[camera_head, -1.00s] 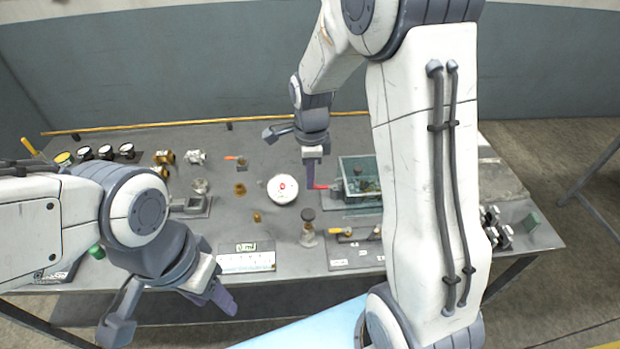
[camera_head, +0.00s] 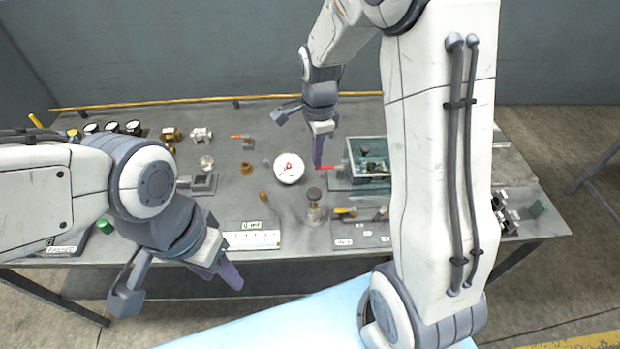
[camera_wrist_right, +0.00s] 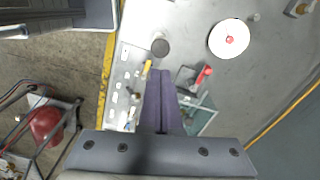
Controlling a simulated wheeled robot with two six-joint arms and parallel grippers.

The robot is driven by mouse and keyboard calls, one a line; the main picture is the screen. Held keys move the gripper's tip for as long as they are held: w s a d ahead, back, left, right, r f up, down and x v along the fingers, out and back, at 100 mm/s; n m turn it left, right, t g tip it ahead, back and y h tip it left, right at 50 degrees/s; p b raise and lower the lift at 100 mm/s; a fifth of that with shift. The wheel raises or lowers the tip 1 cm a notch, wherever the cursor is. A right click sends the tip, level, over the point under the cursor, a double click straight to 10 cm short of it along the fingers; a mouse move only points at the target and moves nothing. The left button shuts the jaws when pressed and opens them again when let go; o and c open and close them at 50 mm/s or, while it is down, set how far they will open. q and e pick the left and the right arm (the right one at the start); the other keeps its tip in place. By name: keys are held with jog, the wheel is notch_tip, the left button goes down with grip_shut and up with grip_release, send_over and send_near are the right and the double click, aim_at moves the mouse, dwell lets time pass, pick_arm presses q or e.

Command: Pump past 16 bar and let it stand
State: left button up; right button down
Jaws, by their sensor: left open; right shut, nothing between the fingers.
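The test pump is a clear, greenish tank (camera_head: 372,172) on a grey base, partly hidden behind my right arm in the head view. Its red lever (camera_head: 327,168) sticks out to the left; the lever also shows in the right wrist view (camera_wrist_right: 203,75). The round white gauge (camera_head: 289,169) lies left of the lever, with a red mark; its reading is too small to tell. My right gripper (camera_head: 319,163) is shut and empty, pointing down by the lever's end; I cannot tell whether they touch. My left gripper (camera_head: 228,275) is open and empty, over the table's front edge.
A yellow-handled valve plate (camera_head: 358,228) and a dark-capped post (camera_head: 314,206) stand in front of the pump. A small display with a white scale card (camera_head: 252,239) lies front left. Brass fittings (camera_head: 171,134) and several small gauges stand at back left.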

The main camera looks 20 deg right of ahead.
aim_at(315, 192)
notch_tip(315, 192, up, 3)
jog(key=n+b, duration=0.1)
jog(key=n, duration=1.4)
jog(key=shift+w+f+b, duration=0.1)
jog(key=shift+b, duration=0.2)
notch_tip(315, 192, down, 14)
jog(key=p, duration=0.3)
jog(key=shift+p, duration=0.4)
